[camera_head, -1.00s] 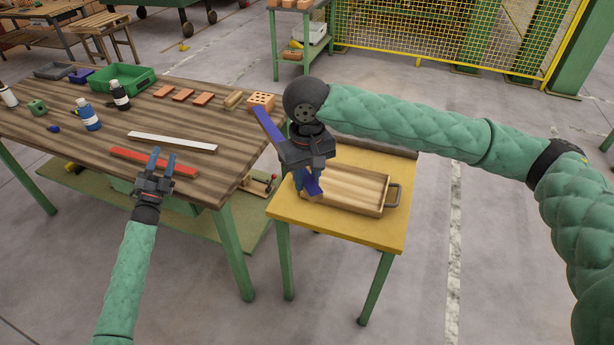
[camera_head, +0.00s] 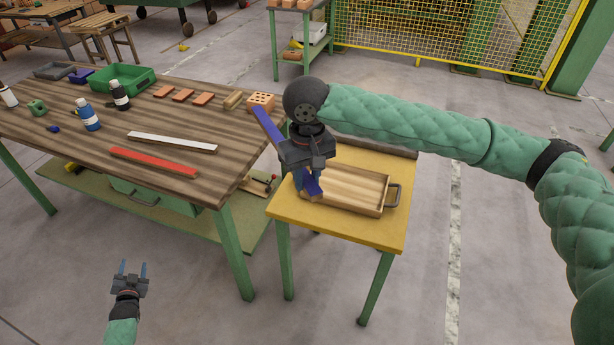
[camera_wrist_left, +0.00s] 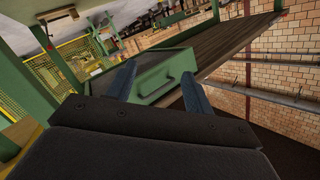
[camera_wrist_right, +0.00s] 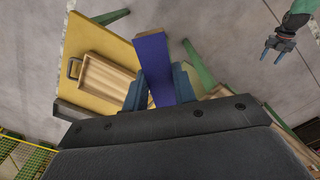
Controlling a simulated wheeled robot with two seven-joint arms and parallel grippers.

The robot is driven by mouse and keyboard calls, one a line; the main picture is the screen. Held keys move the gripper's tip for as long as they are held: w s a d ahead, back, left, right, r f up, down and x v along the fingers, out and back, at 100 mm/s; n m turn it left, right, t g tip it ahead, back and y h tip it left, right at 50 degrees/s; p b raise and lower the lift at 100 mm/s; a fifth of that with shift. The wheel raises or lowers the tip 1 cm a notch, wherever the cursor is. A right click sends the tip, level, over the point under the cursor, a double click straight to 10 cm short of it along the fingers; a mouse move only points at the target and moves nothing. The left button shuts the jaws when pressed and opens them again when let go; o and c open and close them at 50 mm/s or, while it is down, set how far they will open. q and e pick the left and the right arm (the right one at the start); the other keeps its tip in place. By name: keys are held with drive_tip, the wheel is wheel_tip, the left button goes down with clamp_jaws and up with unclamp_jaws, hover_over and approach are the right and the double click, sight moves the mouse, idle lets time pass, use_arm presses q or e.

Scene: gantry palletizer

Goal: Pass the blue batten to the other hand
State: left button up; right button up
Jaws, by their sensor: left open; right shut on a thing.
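The blue batten (camera_head: 267,123) is held at a slant above the small yellow table; it also shows in the right wrist view (camera_wrist_right: 154,60). My right gripper (camera_head: 309,178) is shut on it, with batten sticking out on both sides of the jaws. In the right wrist view, my right gripper's fingers (camera_wrist_right: 158,88) close on the batten from either side. My left gripper (camera_head: 132,268) is open and empty, low in front of the workbench, well apart from the batten. Its spread fingers show in the left wrist view (camera_wrist_left: 160,85), with nothing between them.
The workbench (camera_head: 90,140) carries a red batten (camera_head: 153,162), a white batten (camera_head: 172,142), bottles, bricks and a green crate (camera_head: 140,78). A wooden tray (camera_head: 352,190) lies on the yellow table (camera_head: 360,229). A green drawer (camera_wrist_left: 165,75) hangs under the workbench. The floor between the tables is clear.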

use_arm(q)
drive_tip(key=s+d+f+n+g+h, duration=0.1)
drive_tip(key=s+d+f+g, duration=0.2)
drive_tip(key=s+d+f, duration=0.55)
drive_tip(key=s+d+f+g+h, duration=0.2)
drive_tip(key=s+d+f+g, duration=0.3)
drive_tip(key=d+f, duration=0.5)
drive_tip(key=s+d+f+g, duration=0.2)
drive_tip(key=s+d+f, duration=0.2)
drive_tip(key=s+d, duration=0.2)
drive_tip(key=s+d+f+g+h, duration=0.1)
drive_tip(key=s+d+f+g, duration=0.1)
drive_tip(key=s+d, duration=0.5)
drive_tip(key=s+d+f+g, duration=0.2)
drive_tip(key=s+d+f, duration=0.3)
drive_tip(key=s, duration=0.5)
drive_tip(key=shift+s+d+f+n, duration=0.3)
drive_tip(key=shift+d+f, duration=0.05)
drive_tip(key=shift+d, duration=0.5)
